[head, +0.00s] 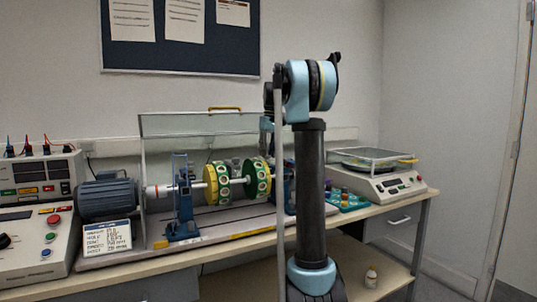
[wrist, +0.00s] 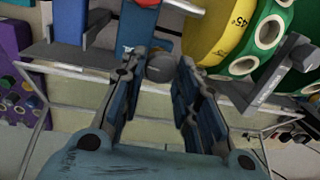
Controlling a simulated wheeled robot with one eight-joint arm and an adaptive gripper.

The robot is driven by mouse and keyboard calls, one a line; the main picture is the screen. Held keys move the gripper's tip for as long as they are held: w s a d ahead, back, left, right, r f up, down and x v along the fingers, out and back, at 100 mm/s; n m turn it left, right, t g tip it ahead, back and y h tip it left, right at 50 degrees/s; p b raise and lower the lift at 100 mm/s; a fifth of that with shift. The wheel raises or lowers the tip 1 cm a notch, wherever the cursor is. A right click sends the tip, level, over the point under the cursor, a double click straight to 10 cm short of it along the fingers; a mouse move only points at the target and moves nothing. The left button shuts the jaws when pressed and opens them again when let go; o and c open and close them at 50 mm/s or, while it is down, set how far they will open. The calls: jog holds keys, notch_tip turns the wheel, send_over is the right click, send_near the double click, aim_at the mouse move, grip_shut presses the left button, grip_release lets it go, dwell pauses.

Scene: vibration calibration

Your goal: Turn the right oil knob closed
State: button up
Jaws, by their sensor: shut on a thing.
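In the wrist view a dark grey round knob (wrist: 161,67) sits between the two fingertips of my gripper (wrist: 160,72). The fingers are shut on it, one on each side. I take it for the right oil knob; how far it is turned cannot be read. In the head view the right blue bearing stand (head: 280,195) shows beside my arm, which hides part of it. The knob and my fingertips cannot be made out there.
Yellow-green rotor discs (head: 222,184) on a shaft lie left of my arm, with a motor (head: 106,197) further left. A clear guard (head: 190,124) stands raised behind them. A balance (head: 378,180) stands on the bench at right. A control panel (head: 35,230) is at far left.

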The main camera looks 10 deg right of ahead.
jog(key=shift+n, duration=0.7)
jog(key=o, duration=1.1)
jog(key=shift+d, duration=0.15)
jog(key=shift+r, duration=0.2)
jog(key=r, duration=0.7)
jog(key=w+d+r, duration=0.1)
jog(key=r, duration=0.3)
jog(key=shift+r, duration=0.2)
jog(key=shift+s, duration=0.1)
